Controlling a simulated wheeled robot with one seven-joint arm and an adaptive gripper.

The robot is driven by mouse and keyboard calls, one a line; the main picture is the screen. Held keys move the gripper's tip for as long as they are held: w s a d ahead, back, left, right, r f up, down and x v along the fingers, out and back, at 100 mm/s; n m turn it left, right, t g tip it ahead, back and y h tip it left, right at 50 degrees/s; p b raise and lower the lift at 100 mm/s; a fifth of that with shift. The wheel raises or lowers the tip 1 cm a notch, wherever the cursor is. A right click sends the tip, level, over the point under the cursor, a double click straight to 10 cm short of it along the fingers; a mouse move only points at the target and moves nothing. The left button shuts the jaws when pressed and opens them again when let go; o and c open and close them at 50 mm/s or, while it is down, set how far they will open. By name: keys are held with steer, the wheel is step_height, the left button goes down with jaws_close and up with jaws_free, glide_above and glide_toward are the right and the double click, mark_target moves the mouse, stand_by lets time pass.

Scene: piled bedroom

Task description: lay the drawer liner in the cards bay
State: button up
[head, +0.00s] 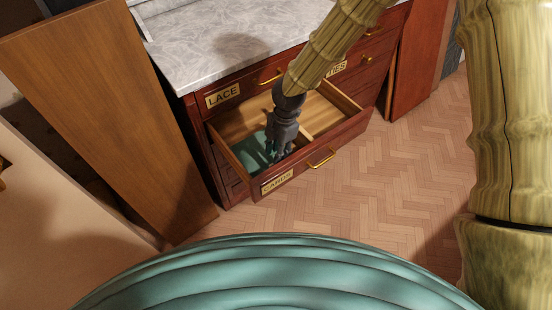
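A drawer (345,131) of the dark red wooden dresser stands pulled out. Its front has a label (277,183) at the left that seems to read CARDS. A light wooden divider (306,133) splits the inside. A flat teal-green sheet, seemingly the drawer liner (252,153), shows in the left bay under the label. My dark gripper (277,157) points down into this bay, over the sheet's right part, and hides some of it. I cannot tell whether its fingers are open, or whether they touch or hold the sheet.
A grey marble top (215,45) covers the dresser. Closed drawers labelled LACE (222,95) and TIES (337,69) sit above the open one. A tall wooden panel (105,110) leans at the left. The herringbone floor (385,180) at the right is clear.

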step_height(320, 180, up, 6)
steer(key=shift+w+d, duration=0.2)
steer(key=shift+d, duration=0.2)
